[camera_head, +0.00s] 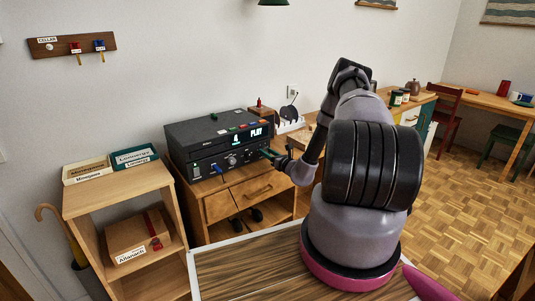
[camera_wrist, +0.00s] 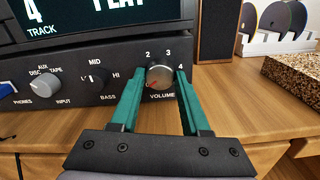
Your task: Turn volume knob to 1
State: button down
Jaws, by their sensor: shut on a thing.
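The volume knob (camera_wrist: 160,76) is a round silver knob on the black stereo's front panel, above the printed word VOLUME. Its red mark points to the lower left in the wrist view. The numbers 2, 3 and 4 show around it; no 1 is visible, and the left finger covers that side. My gripper (camera_wrist: 161,75) has its green fingers on either side of the knob and is shut on it. In the head view my gripper (camera_head: 268,153) is at the right end of the stereo (camera_head: 185,140), and the knob is hidden there.
Left of the volume knob are a bass knob (camera_wrist: 97,77) and an input knob (camera_wrist: 42,82). A dark speaker (camera_wrist: 217,30) stands to the right. The stereo sits on a wooden cabinet (camera_head: 252,190). A shelf with labelled boxes (camera_head: 88,170) stands at the left.

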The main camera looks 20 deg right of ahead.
jog(key=m, duration=0.4)
jog(key=shift+m, duration=2.2)
jog(key=shift+f, duration=0.1)
jog(key=shift+c, duration=1.9)
grip_release()
jog(key=shift+s, duration=0.1)
jog(key=v, duration=1)
jog(key=shift+s, duration=0.35)
jog(key=shift+d, duration=0.1)
